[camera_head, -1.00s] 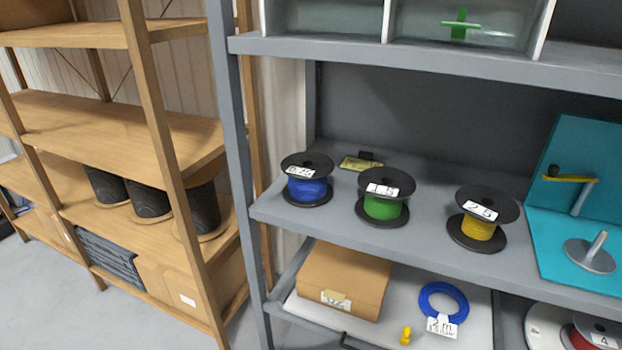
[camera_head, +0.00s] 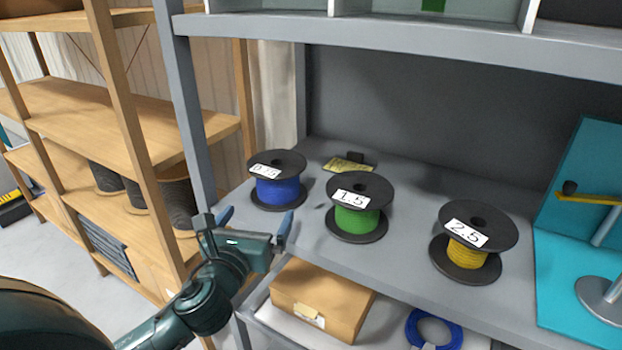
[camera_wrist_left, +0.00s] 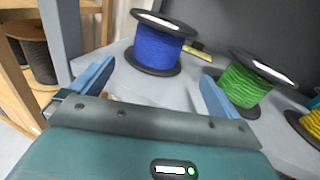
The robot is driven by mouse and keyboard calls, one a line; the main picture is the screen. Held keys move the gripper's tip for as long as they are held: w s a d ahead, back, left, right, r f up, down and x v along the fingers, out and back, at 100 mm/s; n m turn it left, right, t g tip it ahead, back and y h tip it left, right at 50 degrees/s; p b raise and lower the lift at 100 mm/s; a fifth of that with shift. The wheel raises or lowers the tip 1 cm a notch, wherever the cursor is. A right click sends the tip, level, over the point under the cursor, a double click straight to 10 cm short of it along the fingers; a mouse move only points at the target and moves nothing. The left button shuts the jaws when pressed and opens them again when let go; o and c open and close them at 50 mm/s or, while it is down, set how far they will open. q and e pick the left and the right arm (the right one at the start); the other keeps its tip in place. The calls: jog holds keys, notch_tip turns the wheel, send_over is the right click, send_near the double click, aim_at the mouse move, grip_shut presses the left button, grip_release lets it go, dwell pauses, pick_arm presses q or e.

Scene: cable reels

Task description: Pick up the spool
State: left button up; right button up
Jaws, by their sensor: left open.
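Three black-flanged spools stand upright in a row on the grey shelf (camera_head: 400,250). The blue spool (camera_head: 277,190), labelled 0.75, is at the left; the green spool (camera_head: 355,218), labelled 1.5, is in the middle; the yellow spool (camera_head: 466,258), labelled 2.5, is at the right. My left gripper (camera_head: 255,222) is open and empty at the shelf's front edge, just in front of the blue spool and apart from it. In the left wrist view the blue spool (camera_wrist_left: 157,46) shows ahead between the two blue fingers, with the green spool (camera_wrist_left: 243,85) beyond the right finger. My right gripper is not in view.
A turquoise stand (camera_head: 570,260) with a metal post is at the shelf's right. A yellow tag (camera_head: 347,164) lies behind the spools. A cardboard box (camera_head: 320,298) and a blue cable coil (camera_head: 433,330) sit on the level below. An upper shelf (camera_head: 400,33) overhangs.

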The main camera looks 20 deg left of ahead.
aim_at(270, 187)
pick_arm(q)
jog(key=shift+m, duration=0.4)
jog(key=x, duration=0.5)
jog(key=r+x, duration=0.1)
jog(key=x, duration=0.1)
jog(key=shift+w+a+r+p, duration=0.1)
jog(key=shift+w+a+p, duration=0.1)
jog(key=shift+p, duration=0.15)
jog(key=shift+x, duration=3)
jog(key=c, duration=1.4)
jog(key=shift+o, duration=0.2)
jog(key=shift+r, duration=0.15)
